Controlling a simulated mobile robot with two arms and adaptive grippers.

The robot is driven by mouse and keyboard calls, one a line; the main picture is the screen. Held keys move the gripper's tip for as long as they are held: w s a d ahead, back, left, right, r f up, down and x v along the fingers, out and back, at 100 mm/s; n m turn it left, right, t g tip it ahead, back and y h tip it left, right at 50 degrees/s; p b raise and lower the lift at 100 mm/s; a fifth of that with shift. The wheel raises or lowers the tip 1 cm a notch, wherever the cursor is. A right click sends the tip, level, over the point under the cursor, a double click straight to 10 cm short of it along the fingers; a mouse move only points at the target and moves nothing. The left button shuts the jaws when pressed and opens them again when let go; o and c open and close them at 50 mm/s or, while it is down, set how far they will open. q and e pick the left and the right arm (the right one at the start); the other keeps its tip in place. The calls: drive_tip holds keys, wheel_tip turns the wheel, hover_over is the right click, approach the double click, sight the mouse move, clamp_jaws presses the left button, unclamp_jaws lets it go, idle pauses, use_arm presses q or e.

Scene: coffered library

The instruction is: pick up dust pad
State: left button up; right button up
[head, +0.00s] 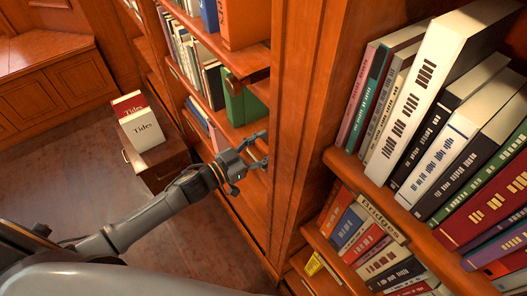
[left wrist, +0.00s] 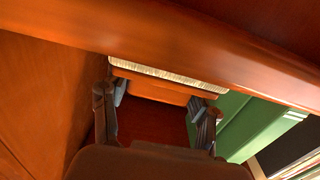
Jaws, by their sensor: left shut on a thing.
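The dust pad (left wrist: 150,90), a wooden block with a pale bristly strip along its far edge, sits between the two fingertips of my left gripper (left wrist: 160,100) in the left wrist view. The fingers are shut on its sides. In the head view, my left gripper (head: 256,152) reaches into the bookcase at a lower shelf, left of the tall wooden upright. I cannot make out the pad in the head view. My right gripper is not in view.
A shelf board (left wrist: 180,35) crosses the left wrist view close beyond the pad. A green book (left wrist: 240,128) stands right of the fingers. In the head view, the wooden upright (head: 305,110) is close right of the gripper, and a low cabinet (head: 160,165) stands left.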

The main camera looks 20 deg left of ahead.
sight(266, 144)
use_arm(q)
wheel_tip(266, 144, up, 10)
drive_tip(key=shift+p, duration=0.8)
idle(0.7)
drive_tip(key=shift+s+d, duration=0.35)
drive_tip(key=shift+d, duration=0.1)
drive_tip(key=s+a+r+n+t+y, duration=0.1)
drive_tip(key=s+a+r+n+y, duration=0.1)
drive_tip(key=y, duration=0.1)
drive_tip(key=s+a+r+n+t+y+p, duration=0.1)
drive_tip(key=s+a+r+n+y, duration=0.1)
drive_tip(key=n+y, duration=0.1)
drive_tip(key=s+a+r+n+t+y, duration=0.1)
drive_tip(key=s+a+r+n+y, duration=0.1)
drive_tip(key=y, duration=0.3)
drive_tip(key=shift+s+n+t+p, duration=0.2)
drive_tip(key=shift+n+t+p, duration=0.1)
drive_tip(key=shift+t+p, duration=0.1)
drive_tip(key=shift+f, duration=0.1)
